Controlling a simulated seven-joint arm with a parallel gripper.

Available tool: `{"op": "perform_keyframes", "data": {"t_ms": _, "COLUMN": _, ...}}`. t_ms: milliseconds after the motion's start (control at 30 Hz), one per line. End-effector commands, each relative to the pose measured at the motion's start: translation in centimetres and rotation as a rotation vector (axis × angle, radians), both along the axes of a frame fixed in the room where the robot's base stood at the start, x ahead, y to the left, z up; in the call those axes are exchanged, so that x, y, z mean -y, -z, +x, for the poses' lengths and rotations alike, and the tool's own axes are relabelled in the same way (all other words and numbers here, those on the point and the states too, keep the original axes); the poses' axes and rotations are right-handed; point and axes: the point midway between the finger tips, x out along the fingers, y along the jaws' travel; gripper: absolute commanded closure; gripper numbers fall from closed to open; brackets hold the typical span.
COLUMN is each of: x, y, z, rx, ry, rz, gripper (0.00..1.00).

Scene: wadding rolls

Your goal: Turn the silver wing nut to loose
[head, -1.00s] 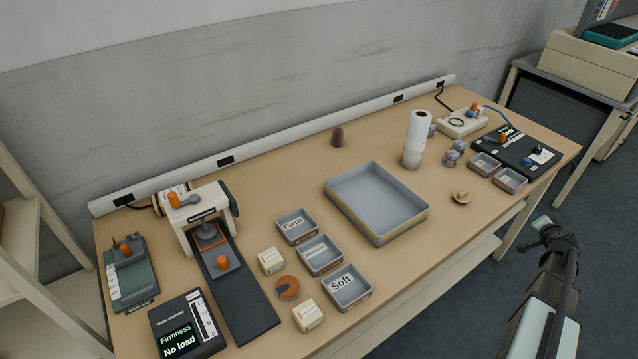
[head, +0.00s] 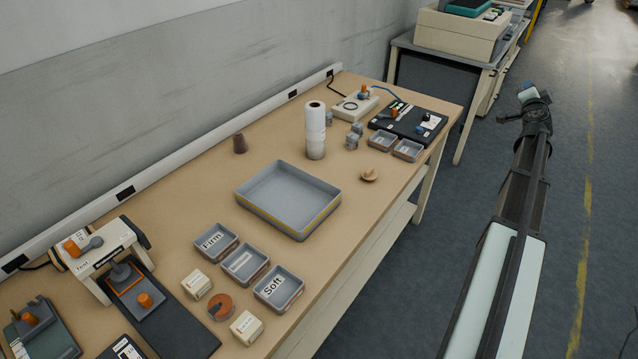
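I cannot make out a silver wing nut for certain in the head view; it is too small or hidden. A cream press-like stand (head: 105,257) at the left of the bench carries an orange knob (head: 72,248) with a grey lever beside it. Another orange knob (head: 145,299) sits on its dark base. A cream box (head: 355,106) with an orange-topped part (head: 364,91) stands at the far end. My gripper (head: 528,92) is beyond the bench's right edge, over the floor and clear of everything on the bench. Its fingers are too small to tell open or shut.
A large grey tray (head: 243,196) lies mid-bench. Firm and Soft bins (head: 278,287), cream blocks (head: 246,327) and a round brown-topped item (head: 221,307) are in front. A white roll (head: 316,118) and a black panel (head: 410,122) are farther back. Floor right of the bench is clear.

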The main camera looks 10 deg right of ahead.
Motion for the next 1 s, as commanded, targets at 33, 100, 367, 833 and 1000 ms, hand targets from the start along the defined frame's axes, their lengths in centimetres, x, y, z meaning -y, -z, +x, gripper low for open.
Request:
{"op": "perform_keyframes", "data": {"t_ms": 33, "x": -1.2, "y": -0.4, "z": 1.4, "rx": 0.005, "ry": -0.027, "rz": 0.01, "gripper": 0.7}}
{"op": "perform_keyframes", "data": {"t_ms": 100, "x": -2.9, "y": -0.6, "z": 2.9, "rx": 0.007, "ry": -0.063, "rz": 0.027, "gripper": 0.7}}
{"op": "perform_keyframes", "data": {"t_ms": 367, "x": -12.6, "y": -0.3, "z": 10.0, "rx": -0.017, "ry": -0.248, "rz": 0.114, "gripper": 0.7}}
{"op": "perform_keyframes", "data": {"t_ms": 833, "x": -39.5, "y": 2.2, "z": 21.1, "rx": -0.192, "ry": -0.648, "rz": 0.342, "gripper": 0.7}}
{"op": "perform_keyframes", "data": {"t_ms": 1000, "x": -49.7, "y": 3.3, "z": 22.7, "rx": -0.287, "ry": -0.763, "rz": 0.422, "gripper": 0.7}}
